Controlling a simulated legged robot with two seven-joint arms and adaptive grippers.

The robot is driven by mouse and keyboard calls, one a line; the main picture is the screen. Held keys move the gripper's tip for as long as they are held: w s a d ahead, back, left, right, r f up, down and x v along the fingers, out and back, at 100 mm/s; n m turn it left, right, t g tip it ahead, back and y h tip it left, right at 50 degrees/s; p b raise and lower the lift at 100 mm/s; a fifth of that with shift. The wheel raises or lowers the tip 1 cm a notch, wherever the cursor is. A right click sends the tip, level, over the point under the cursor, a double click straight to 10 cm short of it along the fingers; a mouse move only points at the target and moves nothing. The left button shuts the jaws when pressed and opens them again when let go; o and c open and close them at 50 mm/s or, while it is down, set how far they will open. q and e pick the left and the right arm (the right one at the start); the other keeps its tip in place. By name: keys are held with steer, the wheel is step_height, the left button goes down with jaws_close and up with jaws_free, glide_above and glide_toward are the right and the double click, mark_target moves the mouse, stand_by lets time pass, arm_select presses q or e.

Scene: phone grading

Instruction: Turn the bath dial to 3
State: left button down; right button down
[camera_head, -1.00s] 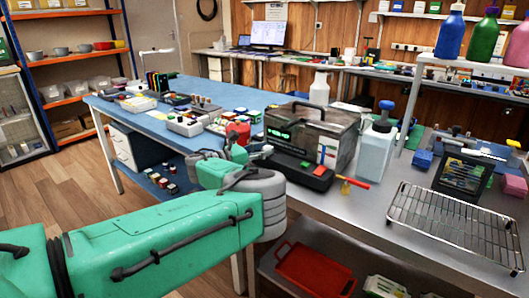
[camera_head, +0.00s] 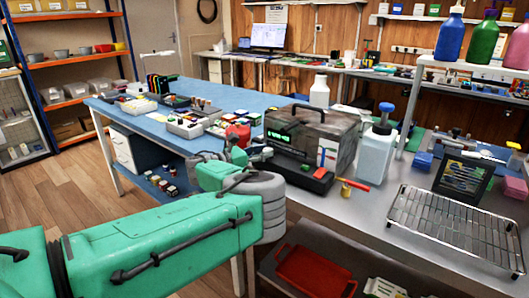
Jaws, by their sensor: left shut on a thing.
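The bath (camera_head: 322,132) is a dark, worn box with a carrying handle, a green lit display and a black front ledge. It stands on the grey bench right of my left gripper. My left gripper (camera_head: 262,155) reaches the left end of the bath's front, with its fingers shut on the bath dial. The dial is hidden by the fingers, so its setting cannot be read. The digits on the display are too small to read. My right gripper is out of view.
A white bottle with a blue top (camera_head: 376,150) stands right of the bath. A red-handled tool (camera_head: 354,184) lies in front of it. A wire rack (camera_head: 458,226) lies at the bench's front right. A red tray (camera_head: 308,272) sits on the shelf below.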

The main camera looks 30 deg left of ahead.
arm_select(q)
steer(key=shift+s+f, duration=0.1)
steer(key=shift+f, duration=0.35)
steer(key=c, duration=1.2)
jaws_free()
steer(key=shift+r, duration=0.15)
steer(key=v, duration=1.1)
steer(key=shift+s+a, duration=0.2)
steer(key=shift+s, duration=0.15)
